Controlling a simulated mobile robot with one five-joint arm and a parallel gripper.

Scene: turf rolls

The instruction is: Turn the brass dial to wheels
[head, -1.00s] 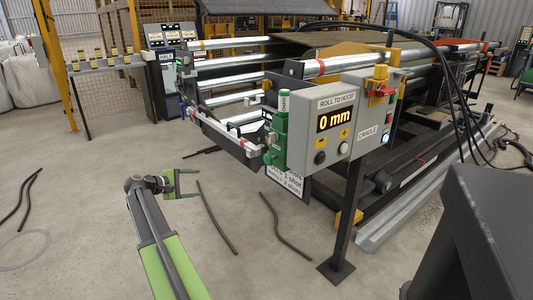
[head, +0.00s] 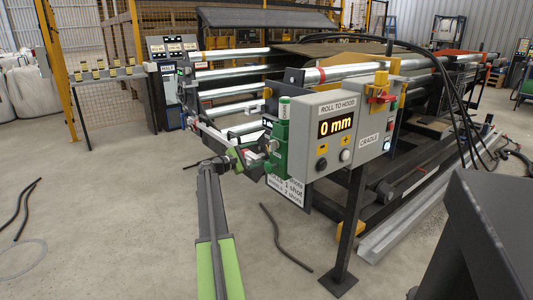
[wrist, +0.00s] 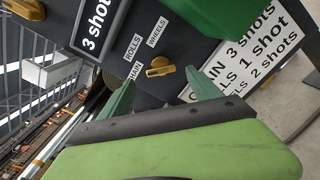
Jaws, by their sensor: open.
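The brass dial (wrist: 160,68) shows in the wrist view on a dark panel, with labels CHAIN, ROLLS and WHEELS (wrist: 157,32) around its left and upper side. Its narrow end appears to lie toward CHAIN, at the left. My gripper (wrist: 162,95) is open, its two green fingers apart below the dial, one on each side of it in the picture. Nothing is between the fingers, and I see no contact. In the head view my gripper (head: 240,162) is beside the green unit at the panel's left end; I cannot make out the dial there.
A "3 shots" plate (wrist: 96,25) and a white printed card (wrist: 255,50) flank the dial. A green unit (head: 278,140) stands beside the grey control box (head: 340,125) reading 0 mm. Metal rollers lie behind. The floor at left is mostly clear, with dark hoses.

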